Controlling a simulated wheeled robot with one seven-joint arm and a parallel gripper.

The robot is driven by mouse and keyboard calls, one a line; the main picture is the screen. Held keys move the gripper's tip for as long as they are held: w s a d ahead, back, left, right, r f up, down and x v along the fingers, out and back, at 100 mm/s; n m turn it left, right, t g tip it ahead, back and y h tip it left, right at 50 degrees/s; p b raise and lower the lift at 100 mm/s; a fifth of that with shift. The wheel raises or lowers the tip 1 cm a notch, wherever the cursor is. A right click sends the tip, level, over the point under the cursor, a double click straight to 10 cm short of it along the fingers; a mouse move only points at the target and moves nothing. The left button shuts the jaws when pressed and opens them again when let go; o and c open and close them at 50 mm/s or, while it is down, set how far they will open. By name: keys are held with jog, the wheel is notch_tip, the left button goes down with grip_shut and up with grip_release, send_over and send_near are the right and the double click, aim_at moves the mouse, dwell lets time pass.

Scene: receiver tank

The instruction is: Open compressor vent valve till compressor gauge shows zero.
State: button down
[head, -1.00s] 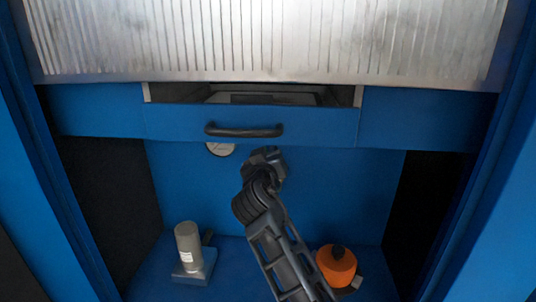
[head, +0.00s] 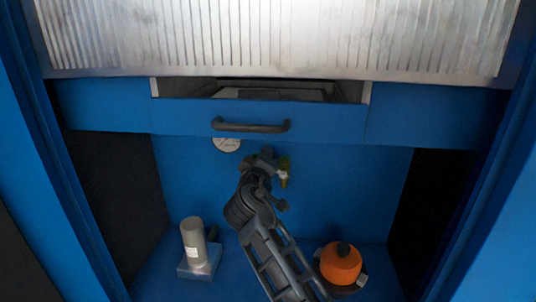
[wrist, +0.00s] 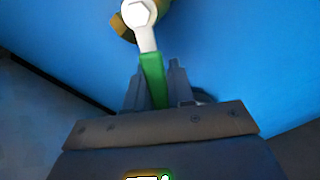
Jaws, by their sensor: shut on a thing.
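The vent valve has a brass body (wrist: 123,27) and a white lever with a hex nut and a green grip (wrist: 153,80) in the wrist view. My gripper (wrist: 155,88) is shut on the green grip, one finger on each side. In the head view the valve (head: 284,172) shows as a small yellow-green and white part just right of my gripper (head: 268,160), against the blue back panel. The round white gauge (head: 227,144) is left of and above my gripper. The drawer front hides its upper part, and its needle reading is too small to tell.
An open blue drawer (head: 340,122) with a black handle (head: 250,125) overhangs the gauge. Below stand a grey cylinder (head: 193,240) on a small base, left, and an orange round container (head: 340,263), right. A ribbed metal sheet (head: 280,40) is above.

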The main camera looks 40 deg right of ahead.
jog(key=shift+w+a+f+n+p, duration=0.15)
jog(key=shift+f+n, duration=0.5)
jog(key=shift+n, duration=0.5)
jog(key=shift+w+a+f+n+p, duration=0.15)
jog(key=shift+f+n, duration=0.55)
jog(key=shift+n, duration=0.5)
jog(key=shift+w+a+f+n+p, duration=0.15)
jog(key=shift+f+n, duration=0.5)
jog(key=shift+n, duration=0.5)
jog(key=shift+f, duration=0.1)
jog(key=c, duration=1.1)
grip_release()
jog(key=shift+o, duration=0.2)
jog(key=v, duration=0.8)
jog(key=shift+w, duration=0.1)
